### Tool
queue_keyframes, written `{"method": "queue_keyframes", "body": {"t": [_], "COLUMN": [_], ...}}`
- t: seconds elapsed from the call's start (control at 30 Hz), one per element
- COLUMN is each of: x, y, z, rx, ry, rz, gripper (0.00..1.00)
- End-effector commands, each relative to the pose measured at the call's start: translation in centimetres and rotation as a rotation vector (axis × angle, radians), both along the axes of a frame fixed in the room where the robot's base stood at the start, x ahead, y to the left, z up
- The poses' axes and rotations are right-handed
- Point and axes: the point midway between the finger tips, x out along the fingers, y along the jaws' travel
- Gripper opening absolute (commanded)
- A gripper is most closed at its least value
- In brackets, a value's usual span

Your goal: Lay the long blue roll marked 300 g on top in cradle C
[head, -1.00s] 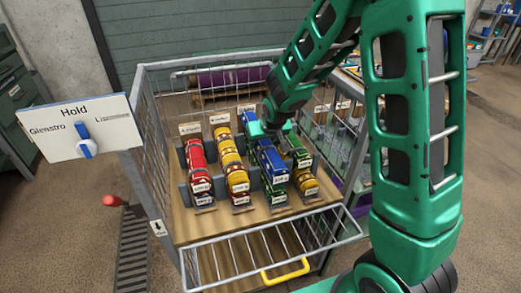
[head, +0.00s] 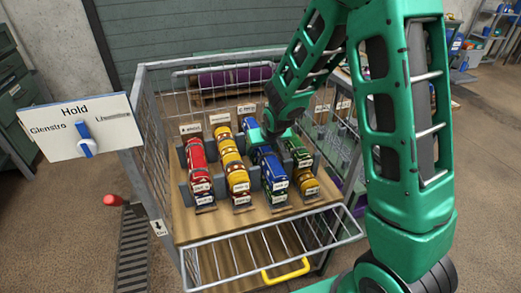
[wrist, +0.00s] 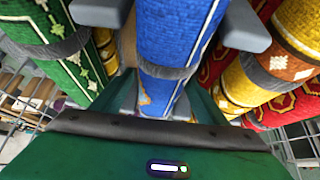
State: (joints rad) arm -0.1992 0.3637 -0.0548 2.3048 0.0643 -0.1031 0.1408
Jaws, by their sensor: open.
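The long blue roll (head: 268,164) lies lengthwise in the third cradle from the left, behind which stands a placard (head: 246,108) that seems to begin with C. It rests over a lower roll whose front end (head: 279,198) shows beneath it. Its front label is too small to read. My gripper (head: 268,138) is low over the far part of the blue roll. In the wrist view the blue roll (wrist: 175,35) runs between my two dark, spread fingers, with a grey band around it. I cannot tell whether the fingers touch it.
Red rolls (head: 197,165) and yellow rolls (head: 232,165) fill the cradles to the left. Green and yellow rolls (head: 303,165) are close on the right. Wire mesh sides (head: 155,150) surround the wooden deck, and a lowered wire gate (head: 265,250) is at the front.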

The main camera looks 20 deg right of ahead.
Motion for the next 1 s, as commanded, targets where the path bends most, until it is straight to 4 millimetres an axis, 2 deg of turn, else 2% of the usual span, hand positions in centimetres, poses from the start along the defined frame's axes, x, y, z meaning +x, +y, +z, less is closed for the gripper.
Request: {"method": "queue_keyframes", "body": {"t": [0.17, 0.7, 1.0], "x": [-0.7, -5.2, -6.4], "y": [0.0, 0.0, -0.1], "z": [1.3, 8.3, 10.0], "rx": [0.000, 0.001, 0.001], "ry": [-0.002, -0.003, -0.001], "rz": [0.000, 0.001, -0.001], "gripper": [0.67, 0.67, 0.67]}}
